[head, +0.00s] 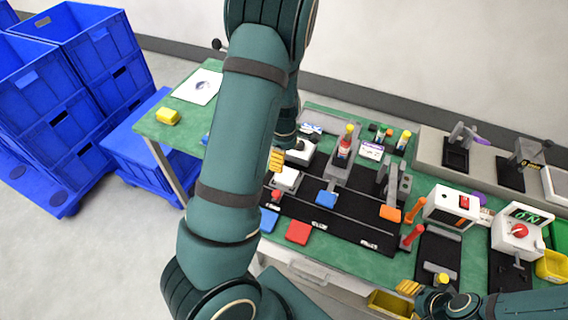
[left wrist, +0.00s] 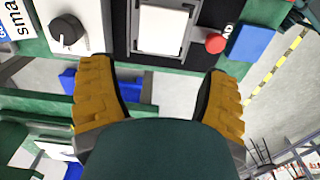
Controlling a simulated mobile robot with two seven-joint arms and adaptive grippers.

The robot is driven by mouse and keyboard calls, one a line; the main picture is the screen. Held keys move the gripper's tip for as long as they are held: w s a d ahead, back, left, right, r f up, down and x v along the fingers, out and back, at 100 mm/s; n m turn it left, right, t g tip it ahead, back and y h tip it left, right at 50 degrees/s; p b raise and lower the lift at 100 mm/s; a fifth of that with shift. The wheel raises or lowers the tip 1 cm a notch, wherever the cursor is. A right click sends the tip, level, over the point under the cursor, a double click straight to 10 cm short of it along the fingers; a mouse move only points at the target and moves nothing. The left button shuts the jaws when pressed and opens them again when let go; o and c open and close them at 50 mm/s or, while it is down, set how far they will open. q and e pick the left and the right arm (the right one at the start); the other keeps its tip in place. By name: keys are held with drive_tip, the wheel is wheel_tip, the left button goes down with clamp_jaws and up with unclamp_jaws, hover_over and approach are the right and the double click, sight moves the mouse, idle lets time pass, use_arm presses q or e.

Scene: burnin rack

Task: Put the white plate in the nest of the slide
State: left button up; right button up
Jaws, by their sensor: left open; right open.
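The white plate (head: 287,177) lies on the slide at the left of the black rails, beside a red knob (head: 276,195). In the left wrist view the white plate (left wrist: 162,28) lies within a grey metal frame, the nest (left wrist: 185,45); I cannot tell whether it is fully seated. My left gripper (left wrist: 158,68) is open and empty, its yellow fingers apart just short of the plate. In the head view my left gripper (head: 277,160) is partly hidden by my arm. My right gripper (head: 410,289) is open at the table's front edge, away from the plate.
A white box with a black dial (head: 299,149) stands close behind the plate. A red plate (head: 298,232) and a blue plate (left wrist: 255,42) lie in front. White switch boxes (head: 452,207) and red and orange handles stand right. Blue crates (head: 90,50) are stacked at left.

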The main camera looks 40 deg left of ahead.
use_arm(q)
drive_tip(key=shift+r, duration=1.6)
drive_tip(key=shift+s+f, duration=0.1)
